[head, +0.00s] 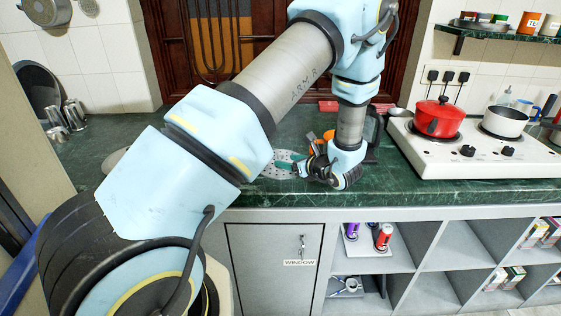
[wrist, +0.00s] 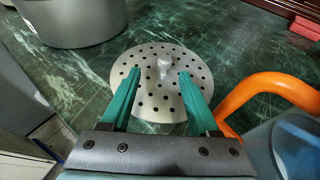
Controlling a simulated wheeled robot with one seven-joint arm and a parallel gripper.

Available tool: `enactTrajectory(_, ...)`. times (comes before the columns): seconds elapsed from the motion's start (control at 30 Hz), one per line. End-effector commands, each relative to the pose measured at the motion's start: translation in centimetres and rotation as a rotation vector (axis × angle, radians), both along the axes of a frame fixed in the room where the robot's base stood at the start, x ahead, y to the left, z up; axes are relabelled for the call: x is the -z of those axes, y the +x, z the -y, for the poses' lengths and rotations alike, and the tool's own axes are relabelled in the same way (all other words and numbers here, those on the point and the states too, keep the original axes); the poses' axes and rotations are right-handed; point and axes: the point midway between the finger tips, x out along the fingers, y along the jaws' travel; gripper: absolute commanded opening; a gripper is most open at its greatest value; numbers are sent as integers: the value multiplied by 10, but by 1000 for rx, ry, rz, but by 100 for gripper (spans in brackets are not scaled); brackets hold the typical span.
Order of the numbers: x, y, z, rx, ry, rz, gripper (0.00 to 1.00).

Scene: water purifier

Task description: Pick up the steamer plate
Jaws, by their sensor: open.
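The steamer plate (wrist: 150,58) is a round grey metal disc with many small holes and a pale knob (wrist: 164,66) at its centre. It lies on the green marble counter. In the head view the plate (head: 270,172) shows only partly, behind my arm. My gripper (wrist: 156,78) is open, its two teal fingers reaching over the near part of the plate, one on each side of the knob. The knob appears between or just beyond the fingertips; the exact gap is hard to tell. In the head view my gripper (head: 284,163) is low over the counter.
A grey pot (wrist: 70,22) stands left of the plate in the wrist view. An orange handle (wrist: 275,92) on a bluish vessel is close on the right. A white stove (head: 480,150) with a red pot (head: 438,118) and white pot (head: 505,120) stands to the right.

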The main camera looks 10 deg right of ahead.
Motion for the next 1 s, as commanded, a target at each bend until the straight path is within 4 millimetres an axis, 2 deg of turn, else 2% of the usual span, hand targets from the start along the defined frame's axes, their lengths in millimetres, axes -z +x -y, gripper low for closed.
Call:
enactTrajectory(0.17, 2, 12, -4, -4, -1, 0, 61)
enactTrajectory(0.4, 13, 43, -13, -5, -2, 0, 61)
enactTrajectory(0.53, 18, 51, -16, -3, -2, 0, 61)
enactTrajectory(0.77, 19, 51, -16, -2, -3, 0, 61)
enactTrajectory(1.0, 19, 51, -16, -2, -2, 1, 34)
